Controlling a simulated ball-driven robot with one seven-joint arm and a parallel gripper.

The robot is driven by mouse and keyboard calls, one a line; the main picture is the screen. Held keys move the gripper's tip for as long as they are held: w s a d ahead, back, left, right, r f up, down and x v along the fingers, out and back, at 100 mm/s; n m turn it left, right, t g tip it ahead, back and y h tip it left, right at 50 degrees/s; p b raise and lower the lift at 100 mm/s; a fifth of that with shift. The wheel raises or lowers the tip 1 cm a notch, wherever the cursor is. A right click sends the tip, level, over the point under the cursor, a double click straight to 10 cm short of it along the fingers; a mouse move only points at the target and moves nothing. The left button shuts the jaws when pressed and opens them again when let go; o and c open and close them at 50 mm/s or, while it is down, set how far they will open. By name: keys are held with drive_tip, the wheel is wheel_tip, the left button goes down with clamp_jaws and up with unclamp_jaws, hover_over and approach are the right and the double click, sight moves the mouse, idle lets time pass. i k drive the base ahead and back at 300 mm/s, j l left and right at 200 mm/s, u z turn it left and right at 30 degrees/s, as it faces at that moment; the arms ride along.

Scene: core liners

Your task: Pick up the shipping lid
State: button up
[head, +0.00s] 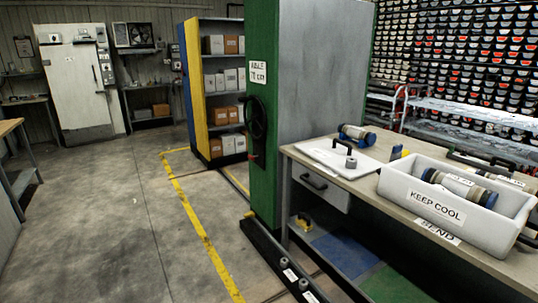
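A flat white lid (322,156) with a black handle (344,143) lies on the workbench (378,180), near its left end. A small grey round object (351,163) sits at the lid's right side; I cannot tell if it rests on the lid. A white box (400,192) marked KEEP COOL stands open on the bench to the right of the lid, with core liners (460,184) lying in it. My gripper is not in view.
A green and grey cabinet (318,90) with a black handwheel (256,117) rises left of the bench. The concrete floor (120,220) at left is clear.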

sight(338, 156)
drive_tip(key=i+u, duration=0.1)
drive_tip(key=i, duration=1.9)
